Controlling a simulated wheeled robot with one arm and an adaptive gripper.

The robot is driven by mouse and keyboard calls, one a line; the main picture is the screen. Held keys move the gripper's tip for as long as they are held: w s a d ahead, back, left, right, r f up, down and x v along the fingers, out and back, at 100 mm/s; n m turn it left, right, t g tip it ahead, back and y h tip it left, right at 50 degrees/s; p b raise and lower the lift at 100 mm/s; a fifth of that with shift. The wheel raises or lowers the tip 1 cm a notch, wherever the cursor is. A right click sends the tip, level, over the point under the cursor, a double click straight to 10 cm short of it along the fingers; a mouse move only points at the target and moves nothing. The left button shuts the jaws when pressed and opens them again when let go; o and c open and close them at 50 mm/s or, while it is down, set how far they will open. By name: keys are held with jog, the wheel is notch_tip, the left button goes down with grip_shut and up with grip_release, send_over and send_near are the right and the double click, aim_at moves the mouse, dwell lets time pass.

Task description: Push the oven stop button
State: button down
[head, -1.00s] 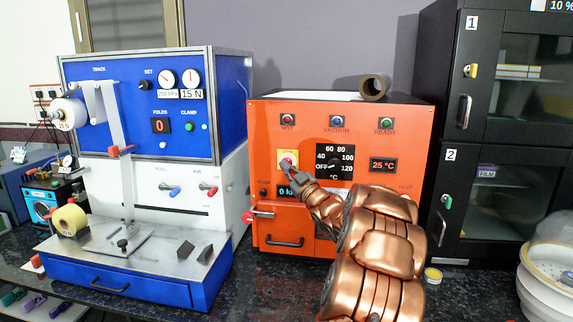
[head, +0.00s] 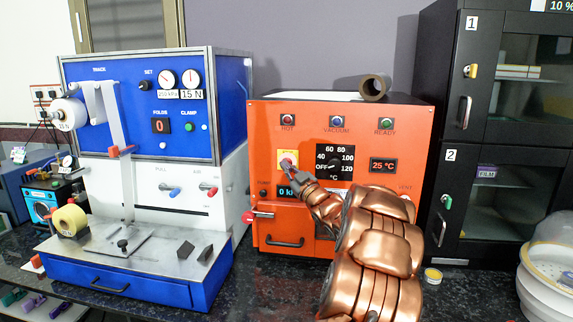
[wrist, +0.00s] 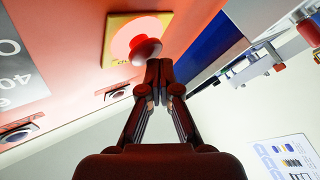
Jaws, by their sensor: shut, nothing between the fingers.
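The orange oven (head: 262,135) stands in the middle of the bench. Its stop button is a red mushroom button (wrist: 145,49) on a yellow plate (wrist: 121,29), seen large in the wrist view. The dial (head: 335,162) points at OFF and the display (head: 383,165) reads 25 °C.
A blue and white machine (head: 150,100) stands left of the oven. A black cabinet (head: 455,100) stands to the right. A brown roll (head: 375,87) lies on top.

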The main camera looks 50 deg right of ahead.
jog(key=shift+w+d, duration=0.15)
jog(key=shift+d, duration=0.05)
dwell(0.4)
jog(key=shift+a, duration=0.1)
jog(key=shift+s+a+b, duration=0.6)
jog(key=shift+a+b, duration=0.1)
jog(key=shift+b, duration=0.05)
jog(key=s+a+b, duration=0.1)
jog(key=a+b, duration=0.1)
jog(key=s+a+b, duration=0.1)
jog(key=s+a, duration=0.1)
jog(key=a, duration=0.1)
jog(key=shift+s+b, duration=0.2)
jog(key=shift+b, duration=0.15)
dwell(0.6)
